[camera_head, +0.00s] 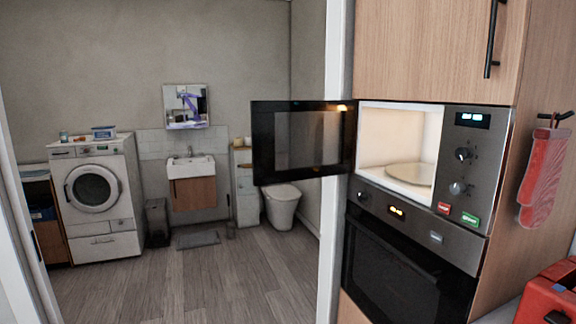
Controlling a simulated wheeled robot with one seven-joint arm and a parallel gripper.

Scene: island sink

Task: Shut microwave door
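The microwave (478,150) is built into a wooden cabinet at the right. Its dark glass door (302,142) stands wide open, swung out to the left from hinges on the left side of the opening. The lit cavity shows a pale round turntable (410,174) and looks otherwise empty. A red button (444,208) and a green button (470,219) sit below the knobs on the control panel. My gripper does not show directly in this view; a small purple arm-like shape appears in the mirror on the far wall.
A built-in oven (390,275) is below the microwave and a cabinet door (440,45) with a black handle above. A red box (550,295) stands at lower right; red mitts (545,172) hang on the cabinet side.

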